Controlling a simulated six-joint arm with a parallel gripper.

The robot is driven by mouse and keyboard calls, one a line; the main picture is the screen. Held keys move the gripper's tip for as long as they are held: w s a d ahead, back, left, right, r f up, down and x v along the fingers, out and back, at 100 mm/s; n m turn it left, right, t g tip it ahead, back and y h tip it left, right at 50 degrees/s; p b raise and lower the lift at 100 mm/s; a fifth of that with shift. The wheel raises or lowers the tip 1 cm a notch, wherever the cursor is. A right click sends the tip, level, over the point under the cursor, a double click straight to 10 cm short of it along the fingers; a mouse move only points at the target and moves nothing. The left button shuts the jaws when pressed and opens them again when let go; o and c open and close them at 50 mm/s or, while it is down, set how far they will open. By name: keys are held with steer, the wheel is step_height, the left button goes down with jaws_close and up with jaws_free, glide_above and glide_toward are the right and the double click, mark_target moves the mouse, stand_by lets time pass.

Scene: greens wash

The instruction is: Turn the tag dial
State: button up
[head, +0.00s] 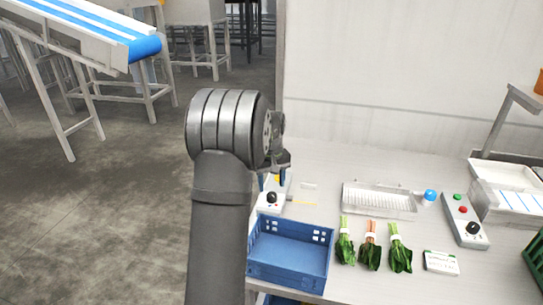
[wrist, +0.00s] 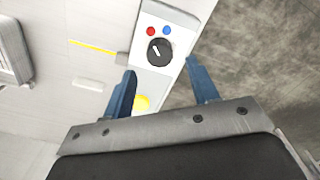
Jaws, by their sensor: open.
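A pale control box (wrist: 168,32) with a black dial (wrist: 159,51) is below my gripper in the wrist view. The dial has a white pointer mark, and a red button and a blue button sit beside it. A yellow round part (wrist: 141,102) shows near one finger. My gripper (wrist: 160,86) is open and empty, with its two blue fingers apart on either side of the box. The dial lies just beyond the fingertips, with no contact visible. In the head view the same dial (head: 272,197) shows beside my arm, which hides part of the box.
A blue crate (head: 290,262) stands in front of the box. Several leafy bunches (head: 370,250), a clear tray (head: 380,200), a white label box (head: 441,262) and a second control box (head: 465,222) with its own black dial are to the right. Floor opens left of the table.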

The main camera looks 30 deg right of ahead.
mark_target(272, 194)
step_height(272, 194, up, 13)
steer(key=shift+r, duration=0.2)
steer(key=shift+f, duration=0.1)
stand_by(0.5)
step_height(272, 194, down, 17)
steer(key=shift+f, duration=0.15)
stand_by(0.4)
